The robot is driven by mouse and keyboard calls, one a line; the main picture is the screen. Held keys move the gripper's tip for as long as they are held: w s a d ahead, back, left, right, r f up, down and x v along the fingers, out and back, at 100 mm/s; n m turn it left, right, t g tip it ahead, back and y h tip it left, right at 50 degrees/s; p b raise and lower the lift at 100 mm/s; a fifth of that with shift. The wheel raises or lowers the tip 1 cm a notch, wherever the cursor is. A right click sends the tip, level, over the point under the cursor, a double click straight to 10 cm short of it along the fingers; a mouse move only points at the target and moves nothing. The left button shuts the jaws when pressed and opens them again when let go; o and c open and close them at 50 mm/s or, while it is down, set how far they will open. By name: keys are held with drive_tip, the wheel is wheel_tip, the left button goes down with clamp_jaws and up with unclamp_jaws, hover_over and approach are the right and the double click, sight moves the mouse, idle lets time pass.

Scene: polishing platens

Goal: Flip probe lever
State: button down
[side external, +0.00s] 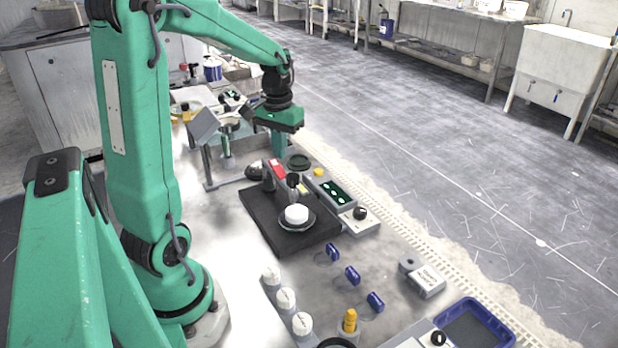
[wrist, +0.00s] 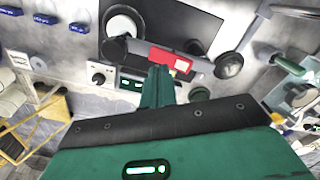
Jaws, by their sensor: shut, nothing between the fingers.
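A measuring station stands mid-bench on a black base plate (side external: 258,218). A white disc (side external: 296,214) sits on a dark dish there, and a dark probe cylinder (side external: 293,182) stands over it. I cannot clearly make out the probe lever. My gripper (side external: 279,153) points down behind the station, shut and empty. In the wrist view its fingertips (wrist: 158,72) overlap the lower left of the red block; contact cannot be told.
A dark round pad (side external: 299,161) is close right of my gripper. Blue clips (side external: 352,276), white-capped bottles (side external: 286,299) and a blue tray (side external: 478,326) are in front. A tilted grey panel (side external: 203,125) stands left.

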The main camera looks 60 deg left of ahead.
sight(282, 174)
drive_tip(key=shift+r, duration=1.55)
drive_tip(key=shift+d, duration=0.1)
drive_tip(key=s+d+r+m+t, duration=0.2)
drive_tip(key=s+d+m, duration=0.1)
drive_tip(key=d, duration=0.6)
drive_tip(key=s+d+r+m+t, duration=0.2)
drive_tip(key=s+d, duration=0.3)
drive_tip(key=d, duration=0.4)
drive_tip(key=shift+s+d+m+t, duration=0.3)
drive_tip(key=shift+m+t, duration=0.2)
drive_tip(key=shift+t, duration=0.3)
